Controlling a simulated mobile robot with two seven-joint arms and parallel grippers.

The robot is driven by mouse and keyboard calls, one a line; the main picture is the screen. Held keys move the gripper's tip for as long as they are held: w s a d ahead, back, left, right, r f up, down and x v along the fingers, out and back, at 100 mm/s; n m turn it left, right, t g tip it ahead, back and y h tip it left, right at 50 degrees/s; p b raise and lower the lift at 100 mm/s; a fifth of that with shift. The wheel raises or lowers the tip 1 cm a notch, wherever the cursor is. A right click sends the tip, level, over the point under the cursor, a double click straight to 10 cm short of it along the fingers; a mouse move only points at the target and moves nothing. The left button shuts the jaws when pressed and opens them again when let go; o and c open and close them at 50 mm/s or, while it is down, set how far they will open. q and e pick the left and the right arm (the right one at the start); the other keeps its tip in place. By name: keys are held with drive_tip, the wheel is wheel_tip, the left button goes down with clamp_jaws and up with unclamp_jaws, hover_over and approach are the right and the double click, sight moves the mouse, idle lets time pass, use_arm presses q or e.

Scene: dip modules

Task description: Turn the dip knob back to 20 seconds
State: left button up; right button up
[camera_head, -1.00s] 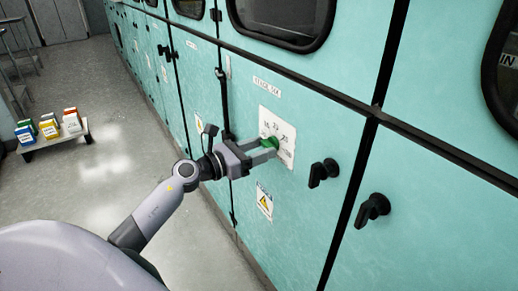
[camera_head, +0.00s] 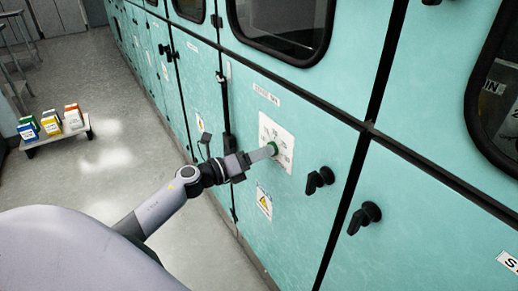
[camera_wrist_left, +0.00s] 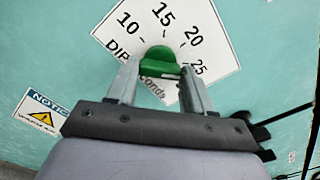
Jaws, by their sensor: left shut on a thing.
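The green dip knob (camera_head: 273,147) sits on a white dial plate (camera_head: 287,163) on the turquoise cabinet front. In the left wrist view the knob (camera_wrist_left: 159,62) lies between the two fingers of my left gripper (camera_wrist_left: 160,76). The gripper is shut on it. The dial plate (camera_wrist_left: 215,42) reads 10, 15, 20 and 25, with tick marks and partly covered lettering below. I cannot tell which number the knob points at. In the head view my left gripper (camera_head: 269,151) reaches the knob from the left. My right gripper is not in view.
Two black handles (camera_head: 319,180) (camera_head: 364,217) stick out right of the dial. A yellow warning notice (camera_head: 264,202) is below it. Dark windows (camera_head: 280,28) line the upper cabinet. A low cart with several coloured boxes (camera_head: 50,123) stands on the open floor at left.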

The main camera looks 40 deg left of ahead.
use_arm(q)
drive_tip(key=n+p, duration=0.4)
drive_tip(key=n, duration=0.5)
drive_tip(key=shift+n, duration=0.4)
idle(0.4)
drive_tip(key=o, duration=1)
drive_tip(key=shift+o, duration=0.2)
drive_tip(key=v, duration=0.7)
